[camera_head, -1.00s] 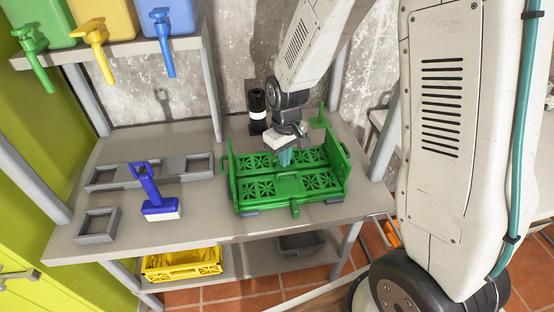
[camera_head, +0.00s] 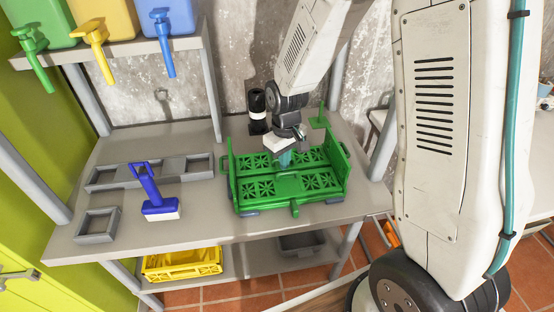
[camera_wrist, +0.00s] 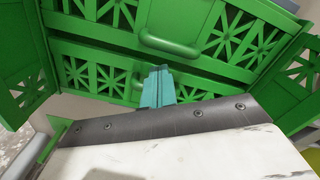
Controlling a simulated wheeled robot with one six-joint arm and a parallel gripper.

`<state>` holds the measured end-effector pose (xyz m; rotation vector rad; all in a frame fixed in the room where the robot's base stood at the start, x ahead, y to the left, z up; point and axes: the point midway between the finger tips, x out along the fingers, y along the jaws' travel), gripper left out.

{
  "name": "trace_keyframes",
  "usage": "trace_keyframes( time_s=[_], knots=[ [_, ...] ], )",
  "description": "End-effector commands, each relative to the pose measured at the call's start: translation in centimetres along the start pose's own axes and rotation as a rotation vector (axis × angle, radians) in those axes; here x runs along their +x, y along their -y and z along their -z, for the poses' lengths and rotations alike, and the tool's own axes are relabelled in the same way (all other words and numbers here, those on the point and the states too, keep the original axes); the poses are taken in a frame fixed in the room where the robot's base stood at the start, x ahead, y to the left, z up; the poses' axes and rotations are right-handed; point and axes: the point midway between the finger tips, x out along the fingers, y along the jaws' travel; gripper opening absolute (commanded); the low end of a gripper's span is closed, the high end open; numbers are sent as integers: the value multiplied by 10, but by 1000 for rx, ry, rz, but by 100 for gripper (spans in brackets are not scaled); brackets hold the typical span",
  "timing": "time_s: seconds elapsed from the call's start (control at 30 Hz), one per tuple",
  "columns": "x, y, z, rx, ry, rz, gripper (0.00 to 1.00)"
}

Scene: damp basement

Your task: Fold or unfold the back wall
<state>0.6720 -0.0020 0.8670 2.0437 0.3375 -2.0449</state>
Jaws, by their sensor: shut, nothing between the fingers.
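A green folding crate (camera_head: 247,207) stands on the grey workbench. Its left and right side walls are upright. Two lattice panels lie flat or nearly flat between them, one towards the back and one towards the front; I cannot tell for sure which is the back wall. In the wrist view a panel (camera_wrist: 98,78) with a rounded handle (camera_wrist: 170,43) lies just beyond my fingertips. My gripper (camera_head: 285,160) is shut and empty, with teal fingers pointing down over the middle of the back panel. It also shows in the wrist view (camera_wrist: 158,75); I cannot tell whether it touches the panel.
A black and white cylinder (camera_head: 257,112) stands behind the crate. A blue-handled brush (camera_head: 158,203) and grey trays (camera_head: 100,226) are to the left. Colored containers with taps (camera_head: 170,20) sit on a shelf above. A yellow crate (camera_head: 180,268) is on the lower shelf.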

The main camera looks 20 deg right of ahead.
Motion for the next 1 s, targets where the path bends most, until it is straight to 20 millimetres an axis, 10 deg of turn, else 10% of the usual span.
trace_keyframes(
  time_s=[1.0],
  knots=[
    [-10,-8,15,0,-5,-1,0]
  ],
)
